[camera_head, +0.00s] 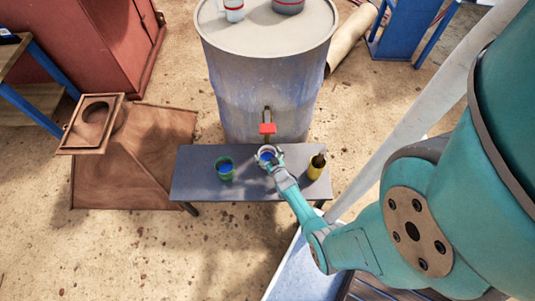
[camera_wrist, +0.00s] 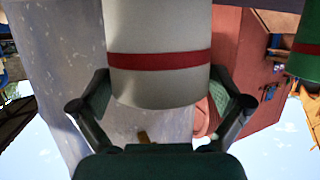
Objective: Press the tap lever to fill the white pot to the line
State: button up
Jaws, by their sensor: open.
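The white pot (camera_head: 264,151) stands on the dark bench below the tap, with blue inside. In the wrist view the white pot (camera_wrist: 157,30), with its red line, fills the middle; the picture is upside down. My gripper (camera_head: 268,156) is open, its fingers on either side of the pot in the wrist view (camera_wrist: 160,78). I cannot tell whether they touch it. The tap's red lever (camera_head: 267,128) is on the front of the drum, just behind the pot. My gripper is below the lever and nearer the camera. The pot's level against its line is hidden.
On the bench (camera_head: 247,187), a green pot (camera_head: 225,174) with blue inside stands left and a yellow pot (camera_head: 316,170) right. The large grey drum (camera_head: 264,90) stands behind, with two containers on top.

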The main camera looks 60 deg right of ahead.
jog(key=s+a+r+n+t+y, duration=0.1)
jog(key=s+a+r+n+y, duration=0.1)
jog(key=s+a+r, duration=0.95)
jog(key=s+a+r+n+t+y, duration=0.2)
jog(key=s+a+r, duration=0.5)
jog(key=a, duration=0.7)
jog(key=s+a+r+n+y, duration=0.1)
jog(key=s+a+r, duration=0.1)
jog(key=r, duration=0.6)
jog(key=s+a+r+n+y, duration=0.1)
jog(key=s+a+r+y, duration=0.1)
jog(key=r, duration=0.6)
jog(key=s+a+r+n+y, duration=0.1)
jog(key=s+a+r, duration=0.2)
jog(key=r, duration=0.6)
jog(key=shift+s+a+n+t+y, duration=0.2)
jog(key=shift+a+n+t+y, duration=0.1)
jog(key=shift+t, duration=0.1)
